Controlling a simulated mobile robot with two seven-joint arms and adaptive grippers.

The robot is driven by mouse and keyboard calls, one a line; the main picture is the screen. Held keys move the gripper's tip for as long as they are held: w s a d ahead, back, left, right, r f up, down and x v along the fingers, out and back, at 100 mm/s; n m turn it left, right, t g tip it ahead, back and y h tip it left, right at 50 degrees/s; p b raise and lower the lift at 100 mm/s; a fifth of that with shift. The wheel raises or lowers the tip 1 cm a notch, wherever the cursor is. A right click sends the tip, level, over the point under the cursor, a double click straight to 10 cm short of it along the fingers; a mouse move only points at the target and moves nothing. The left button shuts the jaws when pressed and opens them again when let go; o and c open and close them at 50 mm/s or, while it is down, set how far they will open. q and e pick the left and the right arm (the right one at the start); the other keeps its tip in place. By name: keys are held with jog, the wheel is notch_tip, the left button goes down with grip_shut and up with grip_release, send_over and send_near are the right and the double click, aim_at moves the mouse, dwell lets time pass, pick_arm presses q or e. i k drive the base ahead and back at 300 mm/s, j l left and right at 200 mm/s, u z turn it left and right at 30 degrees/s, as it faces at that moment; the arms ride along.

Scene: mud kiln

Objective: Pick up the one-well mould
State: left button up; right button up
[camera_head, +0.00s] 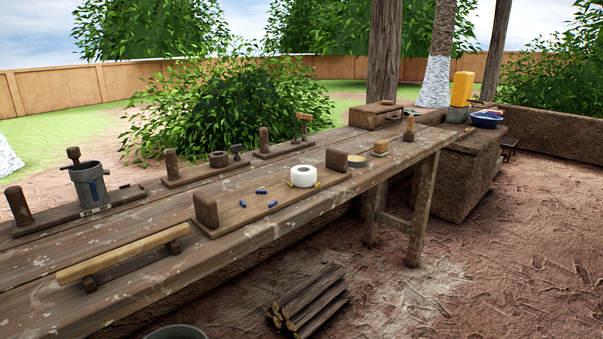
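A long wooden table (60,262) runs from the lower left to the back right. A brown wooden box-like block (374,117) lies at its far end; it may be the one-well mould, but I cannot tell, since any well in it is too small to make out. A small hammer-like tool or brush (409,127) stands just in front of it. Neither of my grippers is in view.
Several wooden stands and a grey can (89,184) line the table's back. A board (236,216) carries a white roll (303,175) and small blue pieces. A wooden bar (122,256) lies in front. Firewood (310,298) lies on the ground; a yellow container (462,88) stands beyond.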

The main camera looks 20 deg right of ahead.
aim_at(303, 176)
jog(key=l+u, duration=0.15)
jog(key=l, duration=1)
jog(key=l+u, duration=0.15)
jog(key=l, duration=1.05)
jog(key=k, duration=0.05)
